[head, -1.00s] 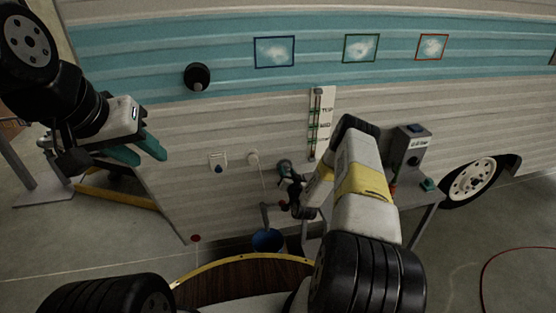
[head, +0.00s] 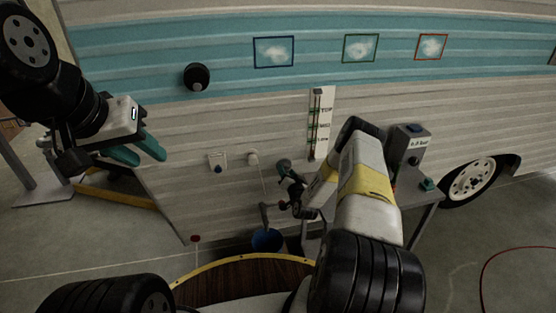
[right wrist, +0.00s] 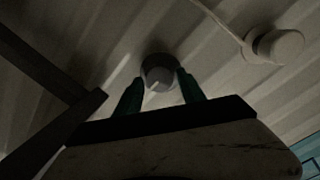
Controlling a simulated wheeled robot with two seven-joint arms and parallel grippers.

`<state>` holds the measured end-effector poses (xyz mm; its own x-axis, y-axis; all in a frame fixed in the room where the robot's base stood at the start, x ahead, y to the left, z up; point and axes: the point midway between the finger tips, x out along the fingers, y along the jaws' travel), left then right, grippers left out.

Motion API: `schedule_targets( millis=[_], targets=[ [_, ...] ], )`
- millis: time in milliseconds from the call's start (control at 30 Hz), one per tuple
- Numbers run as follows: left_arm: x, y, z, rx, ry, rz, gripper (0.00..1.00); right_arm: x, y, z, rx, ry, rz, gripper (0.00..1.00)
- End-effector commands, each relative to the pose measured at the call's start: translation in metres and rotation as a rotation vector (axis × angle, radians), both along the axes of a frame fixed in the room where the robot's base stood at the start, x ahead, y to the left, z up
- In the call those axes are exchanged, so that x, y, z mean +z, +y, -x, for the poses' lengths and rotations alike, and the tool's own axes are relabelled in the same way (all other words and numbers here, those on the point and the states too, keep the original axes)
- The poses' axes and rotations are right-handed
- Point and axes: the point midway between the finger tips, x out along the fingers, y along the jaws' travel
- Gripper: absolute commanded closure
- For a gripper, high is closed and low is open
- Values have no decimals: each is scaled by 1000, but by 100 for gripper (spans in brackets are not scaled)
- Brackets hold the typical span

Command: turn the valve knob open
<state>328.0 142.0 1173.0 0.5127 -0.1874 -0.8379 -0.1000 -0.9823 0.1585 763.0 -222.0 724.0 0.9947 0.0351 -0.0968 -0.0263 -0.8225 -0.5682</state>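A round grey knob (right wrist: 158,73) with a pale mark on its face shows on the ribbed wall in the right wrist view. My right gripper (right wrist: 160,86) has its two teal fingers apart, one on each side of the knob. I cannot tell whether they touch it. In the head view my right gripper (head: 284,165) is at the lower camper wall, and the knob is hidden there. My left gripper (head: 143,152) is open and empty, held up at the left, away from the wall.
A blue bucket (head: 267,241) stands below a grey spout (head: 264,212). A white round fitting (head: 253,158) with a cord and a gauge strip (head: 319,122) flank my right gripper. A grey table (head: 419,204) with a control box (head: 409,147) stands at right.

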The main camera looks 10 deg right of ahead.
Motion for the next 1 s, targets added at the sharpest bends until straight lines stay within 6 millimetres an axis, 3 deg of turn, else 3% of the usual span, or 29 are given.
schedule_targets(
  millis=[433, 800, 1000],
  targets=[
    [0, 0, 0, 0, 0, 0, 64, 1, -1, 5, 0, -1, 1, 40],
    [0, 0, 0, 0, 0, 0, 64, 6, -3, 64, 0, 1, 0, 40],
    [0, 0, 0, 0, 0, 0, 64, 8, -3, 77, 0, -1, 2, 40]
  ],
)
